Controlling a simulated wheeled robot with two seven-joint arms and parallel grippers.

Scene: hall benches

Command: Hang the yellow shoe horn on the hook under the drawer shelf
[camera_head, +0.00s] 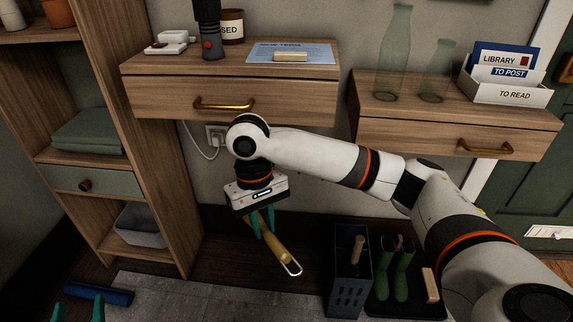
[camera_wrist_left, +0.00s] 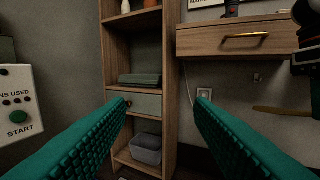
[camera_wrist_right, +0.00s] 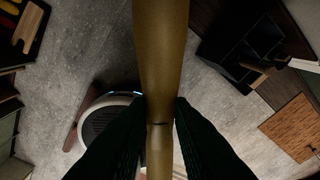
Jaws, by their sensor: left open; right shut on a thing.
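The yellow shoe horn (camera_head: 279,247) hangs tilted in my right gripper (camera_head: 263,222), below the left drawer shelf (camera_head: 232,88), with a pale loop at its lower end. In the right wrist view the shoe horn (camera_wrist_right: 160,55) runs up the middle between the dark fingers (camera_wrist_right: 160,130), shut on it. In the left wrist view part of the shoe horn (camera_wrist_left: 278,110) shows at the right edge. My left gripper (camera_head: 78,308) is open and empty at the lower left; its teal fingers (camera_wrist_left: 160,120) are spread wide.
A wall socket (camera_head: 216,134) with a white cable is under the left shelf. A wooden cabinet (camera_head: 160,150) stands left. A dark umbrella stand (camera_head: 345,285) and green boots (camera_head: 402,275) stand on the floor at right. A second drawer shelf (camera_head: 440,125) is to the right.

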